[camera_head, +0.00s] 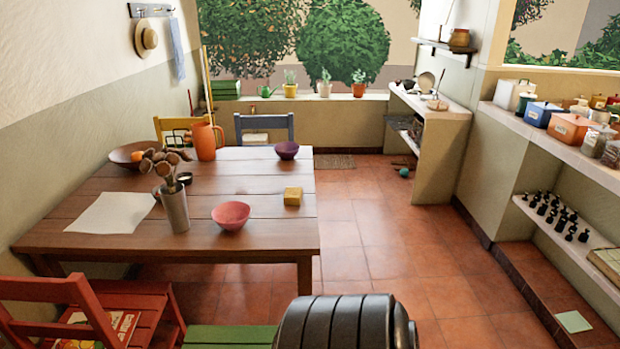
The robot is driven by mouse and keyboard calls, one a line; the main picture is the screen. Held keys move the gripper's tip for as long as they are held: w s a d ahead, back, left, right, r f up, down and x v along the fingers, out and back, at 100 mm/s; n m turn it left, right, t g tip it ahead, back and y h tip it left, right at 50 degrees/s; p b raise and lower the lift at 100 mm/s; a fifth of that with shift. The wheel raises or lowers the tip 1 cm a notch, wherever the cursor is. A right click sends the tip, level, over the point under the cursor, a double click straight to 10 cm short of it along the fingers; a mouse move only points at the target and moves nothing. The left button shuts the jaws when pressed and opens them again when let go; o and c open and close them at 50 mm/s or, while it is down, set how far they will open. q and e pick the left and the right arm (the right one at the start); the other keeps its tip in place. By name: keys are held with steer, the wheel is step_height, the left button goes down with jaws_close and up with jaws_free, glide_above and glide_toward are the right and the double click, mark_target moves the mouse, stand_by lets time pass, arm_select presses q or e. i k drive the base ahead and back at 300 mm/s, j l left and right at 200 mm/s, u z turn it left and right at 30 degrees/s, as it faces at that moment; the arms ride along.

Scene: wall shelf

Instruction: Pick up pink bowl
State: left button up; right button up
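The pink bowl (231,216) sits upright on the wooden table (255,184), near its front edge and right of a vase. It looks empty. The table's near edge is a short way in front of it. Neither of my grippers shows in the head view. A dark ribbed rounded shape, a part of me or something close to the camera, stands at the bottom middle.
A vase with dried pods (174,207), white paper (112,212), a yellow block (293,196), a purple bowl (287,150), an orange jug (206,141) and a brown bowl (124,154) share the table. A red chair (75,299) stands front left. The tiled floor (385,240) right is clear.

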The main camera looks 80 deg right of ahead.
mark_target(231, 216)
steer(key=z, duration=2.2)
